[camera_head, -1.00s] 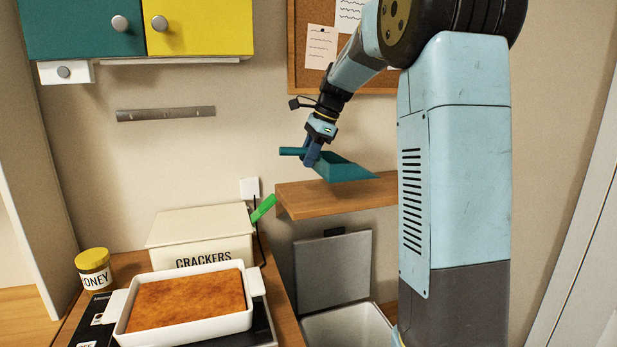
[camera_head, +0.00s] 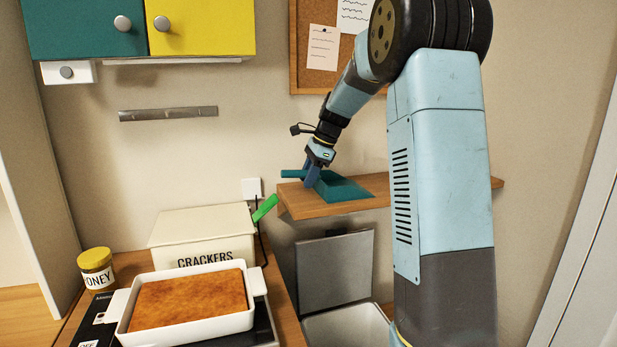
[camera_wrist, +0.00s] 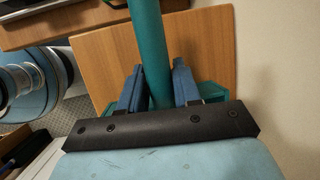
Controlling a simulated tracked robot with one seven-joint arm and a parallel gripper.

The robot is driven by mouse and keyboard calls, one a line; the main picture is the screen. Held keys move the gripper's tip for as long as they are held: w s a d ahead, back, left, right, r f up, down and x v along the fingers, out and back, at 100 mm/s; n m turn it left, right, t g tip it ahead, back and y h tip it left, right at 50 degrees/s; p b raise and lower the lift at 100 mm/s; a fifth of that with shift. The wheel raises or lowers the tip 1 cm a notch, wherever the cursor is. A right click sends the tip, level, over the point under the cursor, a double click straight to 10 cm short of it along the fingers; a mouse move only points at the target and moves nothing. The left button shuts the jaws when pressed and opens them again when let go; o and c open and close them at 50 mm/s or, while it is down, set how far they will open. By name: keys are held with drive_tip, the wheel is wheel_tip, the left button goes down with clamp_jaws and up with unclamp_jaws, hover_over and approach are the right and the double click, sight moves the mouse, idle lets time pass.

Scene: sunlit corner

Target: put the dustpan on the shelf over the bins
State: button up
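The teal dustpan (camera_head: 345,189) is at the left end of the wooden shelf (camera_head: 300,207), low against its top; it looks to be resting on it, though its underside is hidden. Its handle points left in the head view. My gripper (camera_head: 312,178) comes down from above onto the handle. In the wrist view, the blue fingers (camera_wrist: 159,88) lie close on both sides of the teal handle (camera_wrist: 147,40), with the shelf board (camera_wrist: 105,55) behind. My arm hides the middle of the shelf in the head view.
Below the shelf is a grey bin (camera_head: 348,326) with its lid (camera_head: 335,270) raised. A crackers box (camera_head: 200,232), a green-handled item (camera_head: 265,208), a white baking dish (camera_head: 190,333) and a honey jar (camera_head: 96,268) stand left. A corkboard (camera_head: 310,75) hangs above.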

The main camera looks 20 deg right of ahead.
drive_tip(key=o, duration=0.4)
drive_tip(key=shift+r, duration=0.1)
drive_tip(key=v, duration=1.2)
drive_tip(key=s+a+r+n+h, duration=0.1)
drive_tip(key=s+a+n, duration=0.25)
drive_tip(key=s, duration=0.55)
drive_tip(key=s+a+f+n+t+h, duration=0.1)
drive_tip(key=s+f+n, duration=0.2)
drive_tip(key=s, duration=0.6)
drive_tip(key=s+a+f+n+t+h, duration=0.1)
drive_tip(key=s+a+f+n, duration=0.1)
drive_tip(key=s+n, duration=0.4)
drive_tip(key=s+a+f+n+t+h, duration=0.1)
drive_tip(key=s+f+n, duration=0.3)
drive_tip(key=s, duration=0.8)
drive_tip(key=shift+s+f+n+t, duration=0.2)
drive_tip(key=shift+s+n+t, duration=0.2)
drive_tip(key=shift+n, duration=0.35)
drive_tip(key=shift+a, duration=0.15)
